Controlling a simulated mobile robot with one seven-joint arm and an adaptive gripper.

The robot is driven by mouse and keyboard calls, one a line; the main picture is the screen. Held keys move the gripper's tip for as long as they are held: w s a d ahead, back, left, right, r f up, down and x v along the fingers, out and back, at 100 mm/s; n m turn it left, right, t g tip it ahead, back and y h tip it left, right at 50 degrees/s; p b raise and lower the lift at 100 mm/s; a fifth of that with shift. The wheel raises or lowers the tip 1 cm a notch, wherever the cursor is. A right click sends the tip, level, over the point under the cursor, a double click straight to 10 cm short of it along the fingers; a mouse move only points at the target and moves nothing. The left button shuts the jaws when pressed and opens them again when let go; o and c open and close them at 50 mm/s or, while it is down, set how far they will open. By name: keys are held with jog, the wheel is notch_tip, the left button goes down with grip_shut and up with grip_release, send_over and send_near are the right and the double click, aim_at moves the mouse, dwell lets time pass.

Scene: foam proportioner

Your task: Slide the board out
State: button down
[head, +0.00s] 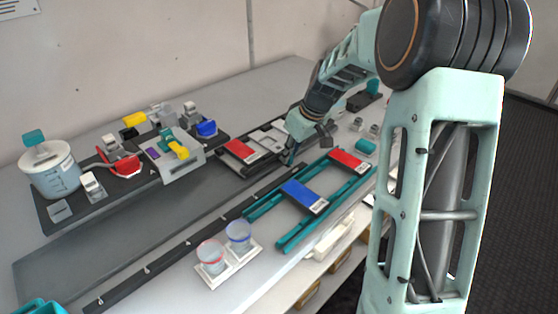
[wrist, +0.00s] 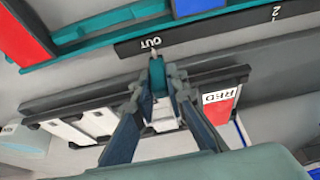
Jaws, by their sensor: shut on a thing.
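The dark board (head: 229,164) lies at the middle of the table in the head view, carrying a red card (head: 240,151) and pale panels (head: 272,137). My gripper (wrist: 157,82) is shut on a small teal handle (wrist: 158,72) at the board's edge. A pale pointer by the handle stands close to the word OUT on a black marked strip (wrist: 200,38). In the head view my gripper (head: 291,155) partly hides the board's right end.
The black strip (head: 165,257) runs along the table. Teal rails (head: 330,206) with a blue card (head: 304,196) and red card (head: 347,161) lie in front. Two cups (head: 225,247) stand near the front edge. The proportioner parts and jar (head: 50,172) stand at left. The grey strip (head: 110,243) is clear.

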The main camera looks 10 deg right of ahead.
jog(key=shift+w+d+r, duration=0.1)
jog(key=shift+w+d, duration=0.05)
jog(key=shift+d, duration=0.2)
jog(key=c, duration=1.9)
grip_release()
jog(key=shift+c, duration=0.2)
jog(key=v, duration=1.2)
jog(key=shift+a, duration=0.1)
